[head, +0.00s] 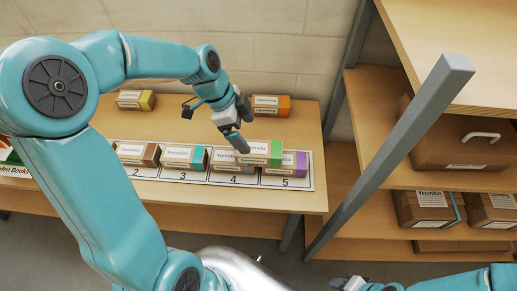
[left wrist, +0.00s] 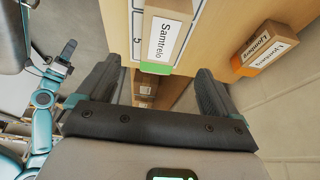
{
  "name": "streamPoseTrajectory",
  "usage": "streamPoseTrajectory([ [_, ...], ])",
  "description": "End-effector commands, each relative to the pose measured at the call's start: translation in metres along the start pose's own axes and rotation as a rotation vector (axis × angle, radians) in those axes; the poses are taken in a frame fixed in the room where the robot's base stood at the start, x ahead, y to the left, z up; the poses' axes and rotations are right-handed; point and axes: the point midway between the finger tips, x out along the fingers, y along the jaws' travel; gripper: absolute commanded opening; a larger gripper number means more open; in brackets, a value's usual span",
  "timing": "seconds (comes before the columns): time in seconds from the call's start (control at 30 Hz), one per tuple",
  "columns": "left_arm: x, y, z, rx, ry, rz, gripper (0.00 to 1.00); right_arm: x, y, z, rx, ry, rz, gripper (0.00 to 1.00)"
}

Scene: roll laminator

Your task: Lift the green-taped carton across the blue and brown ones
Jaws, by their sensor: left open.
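The green-taped carton (head: 276,154) lies behind or on top of the cartons near spaces 4 and 5; I cannot tell which. In the left wrist view the green-taped carton (left wrist: 165,35) has its taped end toward me. My left gripper (head: 242,127) is open above it, and its fingers (left wrist: 158,88) are apart with nothing held. The blue-taped carton (head: 185,158) is on space 3.
A purple-taped carton (head: 300,163) is on space 5, and another carton (head: 231,168) is on space 4. An orange carton (head: 271,105) and a yellow-taped carton (head: 135,99) stand at the back. A grey rack post (head: 395,155) and shelves are at right.

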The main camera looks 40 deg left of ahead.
Motion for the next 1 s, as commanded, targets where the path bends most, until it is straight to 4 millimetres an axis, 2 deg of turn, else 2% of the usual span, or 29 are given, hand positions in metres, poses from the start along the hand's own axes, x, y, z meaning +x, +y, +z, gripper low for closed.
streamPoseTrajectory([
  [0.03,0.012,0.001,0.0,0.0,-0.001,0.006,0.94,-0.001,0.0,0.0,0.0,0.0,0.0,0.43],
  [0.13,0.032,0.002,0.0,0.0,-0.001,0.005,0.94,-0.002,-0.001,0.0,0.0,0.001,0.0,0.43],
  [0.43,0.059,-0.001,0.001,-0.001,-0.001,0.004,0.94,-0.007,-0.003,0.0,0.0,0.0,0.0,0.43],
  [0.63,0.092,-0.004,0.003,-0.001,-0.001,0.003,0.94,-0.014,-0.005,0.0,0.0,0.001,0.0,0.43],
  [0.77,0.102,-0.005,0.003,0.0,0.0,0.0,0.94,-0.015,-0.005,0.0,0.0,0.0,0.0,0.43],
  [0.97,0.102,-0.006,0.003,0.0,0.0,-0.002,0.94,-0.014,-0.005,0.0,0.0,0.0,0.0,0.43],
  [1.0,0.102,-0.006,0.003,0.0,0.0,-0.002,0.84,-0.014,-0.005,0.0,0.0,0.0,0.0,0.43],
])
